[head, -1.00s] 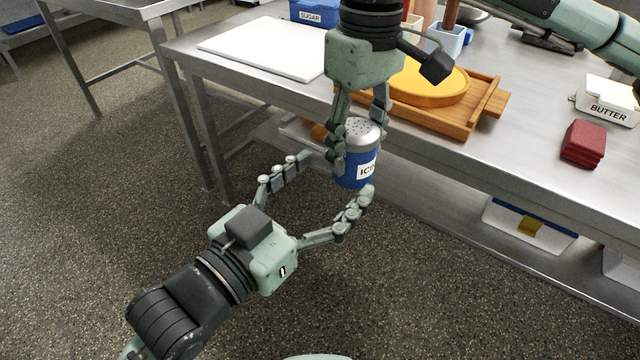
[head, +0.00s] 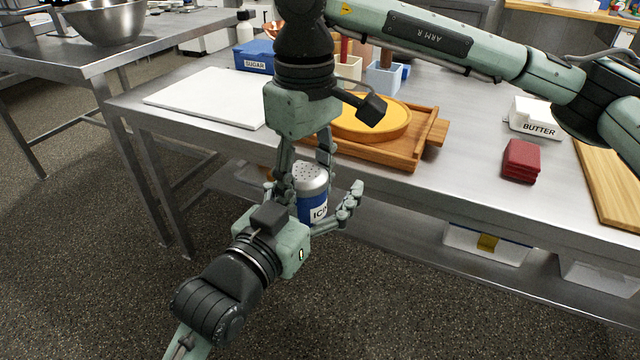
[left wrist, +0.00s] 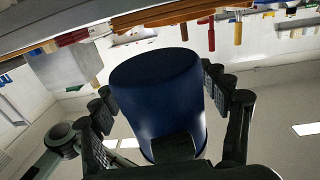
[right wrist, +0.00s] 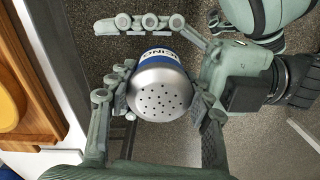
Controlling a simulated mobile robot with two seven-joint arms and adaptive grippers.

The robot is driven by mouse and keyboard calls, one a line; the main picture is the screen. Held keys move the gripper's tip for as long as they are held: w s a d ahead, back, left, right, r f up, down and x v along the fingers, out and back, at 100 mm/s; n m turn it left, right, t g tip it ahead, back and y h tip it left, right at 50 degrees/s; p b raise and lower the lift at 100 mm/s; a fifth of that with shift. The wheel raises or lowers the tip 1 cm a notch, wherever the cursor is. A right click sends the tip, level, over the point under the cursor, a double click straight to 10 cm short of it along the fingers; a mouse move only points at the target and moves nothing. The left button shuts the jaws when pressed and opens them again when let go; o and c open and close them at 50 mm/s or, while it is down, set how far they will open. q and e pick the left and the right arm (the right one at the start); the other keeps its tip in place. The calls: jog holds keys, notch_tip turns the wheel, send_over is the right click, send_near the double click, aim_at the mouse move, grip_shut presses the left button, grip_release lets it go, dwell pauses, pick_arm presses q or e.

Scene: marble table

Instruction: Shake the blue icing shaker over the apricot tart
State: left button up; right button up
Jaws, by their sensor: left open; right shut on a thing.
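The blue icing shaker (head: 318,207) has a silver perforated lid and hangs upright in front of the table edge. My right gripper (head: 305,188), on the arm marked ARM R, comes from above and is shut on it. The lid (right wrist: 160,98) faces the right wrist camera. My left gripper (left wrist: 155,82) is lower in the head view, open, with fingers spread around the shaker's lower part. The left wrist view shows the shaker's blue base (left wrist: 155,75); I cannot tell whether these fingers touch it. The orange apricot tart (head: 385,122) lies on a wooden tray (head: 428,140).
A white board (head: 205,97) and a blue sugar box (head: 254,56) are left of the tray. A butter dish (head: 535,118), a red stack (head: 521,160) and a wooden board (head: 612,185) are to the right. Bare tabletop lies between tray and red stack.

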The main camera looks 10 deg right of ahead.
pick_arm(q)
jog(key=shift+s+d, duration=0.1)
jog(key=c, duration=1.6)
pick_arm(e)
jog(key=shift+a, duration=0.1)
pick_arm(q)
jog(key=shift+r, duration=0.1)
grip_shut()
pick_arm(e)
jog(key=o, duration=1.2)
jog(key=shift+o, duration=1.4)
